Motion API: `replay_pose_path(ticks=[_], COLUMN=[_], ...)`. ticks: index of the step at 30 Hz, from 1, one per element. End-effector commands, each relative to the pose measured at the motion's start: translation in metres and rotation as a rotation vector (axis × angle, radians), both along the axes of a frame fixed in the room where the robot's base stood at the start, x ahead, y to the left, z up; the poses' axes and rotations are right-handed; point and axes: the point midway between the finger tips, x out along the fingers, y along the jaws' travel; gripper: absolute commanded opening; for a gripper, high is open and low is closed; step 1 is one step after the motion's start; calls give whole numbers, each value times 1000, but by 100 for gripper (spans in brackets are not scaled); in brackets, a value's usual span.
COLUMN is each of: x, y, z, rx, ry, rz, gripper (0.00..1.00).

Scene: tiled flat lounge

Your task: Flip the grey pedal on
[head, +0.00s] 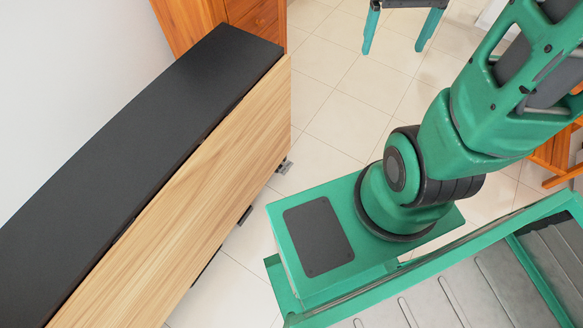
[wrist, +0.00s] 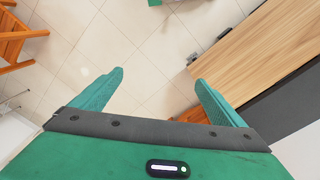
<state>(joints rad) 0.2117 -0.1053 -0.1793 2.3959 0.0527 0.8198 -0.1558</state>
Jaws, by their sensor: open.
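I cannot pick out the grey pedal for certain. Small grey fittings (head: 284,166) stick out at floor level from under the long cabinet (head: 185,185) in the head view. A small grey piece (wrist: 191,60) also shows low beside the cabinet's wood face (wrist: 245,55) in the wrist view, too small to make out. My gripper (head: 394,46) is at the top of the head view, to the right of the cabinet and apart from it. In the wrist view my gripper (wrist: 158,77) has its two green fingers spread, with only floor between them.
The cabinet has a black top (head: 130,120) and stands near a white wall (head: 70,70). An orange wooden drawer unit (head: 255,20) stands behind it. Orange wooden furniture (wrist: 18,38) is at the left of the wrist view. Pale tiled floor (head: 330,80) between is clear.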

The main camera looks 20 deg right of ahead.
Motion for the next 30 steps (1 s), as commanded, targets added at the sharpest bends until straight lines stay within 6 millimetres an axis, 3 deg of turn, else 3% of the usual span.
replay_pose_path(ticks=[6, 15, 24, 30], x=[70, 152, 209, 230], y=[-9, -11, 2, 18], z=[-51, -142, -257, -343], rx=[5, 33, 84, 127], ry=[0, -25, -63, -98], rz=[144, 331, 501, 600], gripper=[94, 94, 94, 94])
